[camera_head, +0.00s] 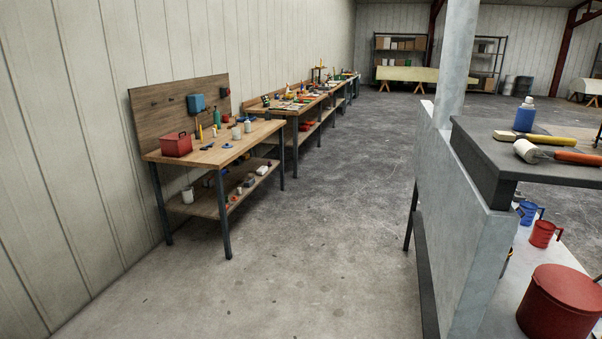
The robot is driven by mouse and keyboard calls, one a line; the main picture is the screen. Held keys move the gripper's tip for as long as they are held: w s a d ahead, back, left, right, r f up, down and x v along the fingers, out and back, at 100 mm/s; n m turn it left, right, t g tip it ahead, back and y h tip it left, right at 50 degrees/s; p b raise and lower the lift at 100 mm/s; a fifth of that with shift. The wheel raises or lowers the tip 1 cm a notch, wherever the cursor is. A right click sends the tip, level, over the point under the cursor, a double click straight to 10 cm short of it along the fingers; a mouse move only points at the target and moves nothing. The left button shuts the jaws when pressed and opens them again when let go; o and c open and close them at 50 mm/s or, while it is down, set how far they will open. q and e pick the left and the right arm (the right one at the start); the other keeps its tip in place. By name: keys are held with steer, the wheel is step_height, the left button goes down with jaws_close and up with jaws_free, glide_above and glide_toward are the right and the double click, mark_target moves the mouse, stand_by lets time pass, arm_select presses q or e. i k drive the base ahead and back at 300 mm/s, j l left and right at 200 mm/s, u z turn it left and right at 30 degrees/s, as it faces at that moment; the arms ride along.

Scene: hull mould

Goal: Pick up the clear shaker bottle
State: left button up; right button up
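I cannot make out a clear shaker bottle for certain. A bottle with a blue body and a pale top (525,114) stands upright on the dark-topped bench (482,140) at the right. Small pale containers (236,132) stand on the near wooden workbench (205,155) at the left, too small to identify. Neither of my grippers is in view.
A red box (176,145) sits on the wooden workbench. A roller or mallet with an orange handle (575,158) lies near the blue bottle. Blue (529,213) and red mugs (543,233) and a red pot (560,304) stand lower right. The concrete floor (310,240) between the benches is clear.

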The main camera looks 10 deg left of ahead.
mark_target(247, 124)
steer(key=i+u, duration=0.25)
steer(key=i, duration=4.7)
steer(key=i+u, duration=0.15)
steer(key=i, duration=0.35)
steer(key=i+l+u, duration=0.1)
steer(key=i, duration=0.4)
steer(key=i+l+u, duration=0.15)
steer(key=i, duration=0.4)
